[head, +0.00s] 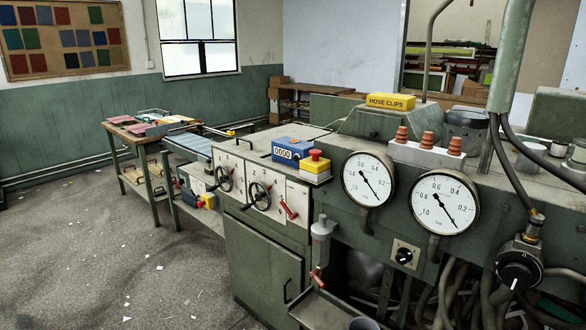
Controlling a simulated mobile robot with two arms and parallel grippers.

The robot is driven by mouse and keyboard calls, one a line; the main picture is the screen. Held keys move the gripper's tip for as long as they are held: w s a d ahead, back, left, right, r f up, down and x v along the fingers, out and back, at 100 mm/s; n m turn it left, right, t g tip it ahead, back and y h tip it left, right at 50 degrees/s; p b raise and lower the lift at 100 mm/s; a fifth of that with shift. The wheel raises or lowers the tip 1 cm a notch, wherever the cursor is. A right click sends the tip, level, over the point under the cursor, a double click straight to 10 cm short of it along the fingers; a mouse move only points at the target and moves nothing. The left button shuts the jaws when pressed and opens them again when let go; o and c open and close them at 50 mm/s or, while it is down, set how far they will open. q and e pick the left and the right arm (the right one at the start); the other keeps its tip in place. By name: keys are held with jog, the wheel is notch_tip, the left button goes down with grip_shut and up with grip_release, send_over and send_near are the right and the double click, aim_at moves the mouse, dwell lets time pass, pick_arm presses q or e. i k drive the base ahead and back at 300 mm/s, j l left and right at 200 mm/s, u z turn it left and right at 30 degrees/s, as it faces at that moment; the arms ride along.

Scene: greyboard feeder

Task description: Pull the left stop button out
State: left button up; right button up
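A red mushroom-head stop button (315,154) sits on top of a yellow and white box (315,168) on the machine, right of a blue counter. Further left and lower, a small yellow box (208,201) is fixed at the machine's left end; a small reddish part (200,204) shows on its left side, too small to tell whether it is a stop button or whether it is pressed in. Neither of my grippers is in view.
The green machine front carries two handwheels (259,196), a blue counter (290,150), two round gauges (444,202) and a red-handled lever (288,209). A bench (144,142) stands at the left. The floor (90,250) in front is open, with scattered scraps.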

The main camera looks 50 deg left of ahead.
aim_at(315, 153)
jog(key=u, duration=1.45)
